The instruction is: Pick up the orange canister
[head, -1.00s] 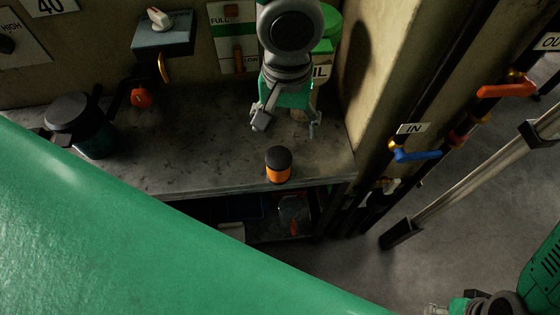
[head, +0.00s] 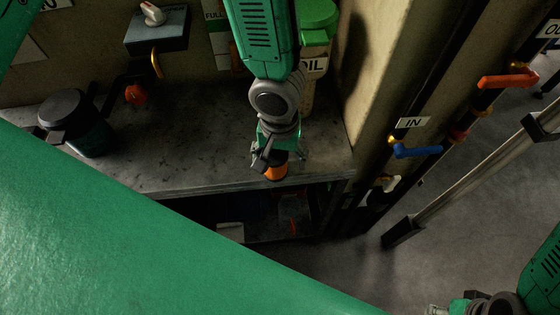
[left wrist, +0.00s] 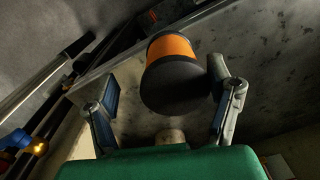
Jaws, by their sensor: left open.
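The orange canister (head: 276,173) has a dark lid and stands near the front edge of the grey counter (head: 205,160). My left gripper (head: 281,161) is open right above it and hides most of its lid in the head view. In the left wrist view the canister's orange band (left wrist: 171,47) and dark lid show between the spread fingers of my left gripper (left wrist: 163,80). The canister looks nearer to the right-hand finger there; I cannot tell whether they touch. My right gripper (head: 450,308) shows only in part at the bottom right corner, away from the counter.
A dark pot (head: 78,125) stands on the counter at left. A green-lidded oil container (head: 316,45) stands behind my left arm. A blue-handled valve (head: 415,152) and a red-handled valve (head: 508,79) are at right. A dark lower shelf lies below the counter edge.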

